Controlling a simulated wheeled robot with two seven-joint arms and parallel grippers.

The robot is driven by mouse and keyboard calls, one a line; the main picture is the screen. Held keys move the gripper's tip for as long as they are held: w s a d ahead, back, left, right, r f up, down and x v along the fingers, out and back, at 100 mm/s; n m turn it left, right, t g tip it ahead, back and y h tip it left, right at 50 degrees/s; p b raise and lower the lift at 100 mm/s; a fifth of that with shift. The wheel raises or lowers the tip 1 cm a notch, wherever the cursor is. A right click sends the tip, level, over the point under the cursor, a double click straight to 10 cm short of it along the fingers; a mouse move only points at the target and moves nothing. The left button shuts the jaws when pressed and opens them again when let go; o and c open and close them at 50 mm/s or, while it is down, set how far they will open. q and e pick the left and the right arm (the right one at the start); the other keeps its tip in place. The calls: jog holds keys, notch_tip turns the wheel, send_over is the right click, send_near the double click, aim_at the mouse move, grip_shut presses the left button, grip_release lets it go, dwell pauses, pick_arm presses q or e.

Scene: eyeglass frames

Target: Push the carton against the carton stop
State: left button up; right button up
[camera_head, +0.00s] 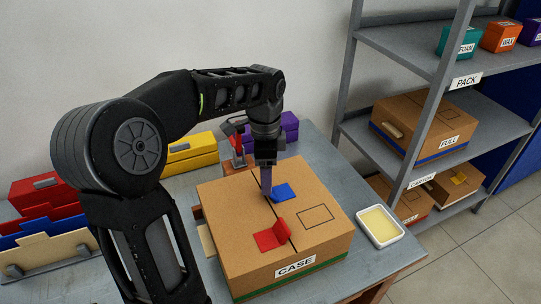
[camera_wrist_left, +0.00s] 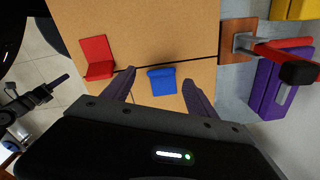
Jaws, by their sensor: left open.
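The carton (camera_head: 230,222) is a brown cardboard box labelled CASE with a green band, standing on the grey bench. Its top carries a red tab (camera_head: 270,238) and a blue tab (camera_head: 284,192) near the centre seam. My left gripper (camera_head: 267,190) points down over the carton's top by the blue tab. In the left wrist view its purple fingers (camera_wrist_left: 158,82) are apart, with the blue tab (camera_wrist_left: 162,82) between them. Whether they touch the carton is unclear. My right gripper (camera_wrist_left: 56,84) appears small over the floor in the wrist view. I cannot identify the carton stop for certain.
A red-handled device on a wooden block (camera_wrist_left: 237,45) stands close beyond the carton. Purple (camera_head: 283,128) and yellow (camera_head: 190,152) boxes stand behind. A white tray (camera_head: 380,228) lies right of the carton. A grey shelf rack (camera_head: 395,55) stands at the right.

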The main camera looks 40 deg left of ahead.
pick_arm(q)
jog(key=shift+o, duration=0.7)
jog(key=shift+w+a+r+n, duration=0.25)
jog(key=shift+r+n, duration=0.25)
jog(key=shift+n, duration=0.5)
jog(key=shift+r+n, duration=0.1)
jog(key=shift+n, duration=0.5)
jog(key=shift+s+d+n, duration=0.15)
jog(key=shift+d+n, duration=0.05)
jog(key=shift+n, duration=0.4)
jog(key=shift+f+p, duration=0.45)
jog(key=shift+f, duration=3.45)
jog(key=shift+c, duration=0.2)
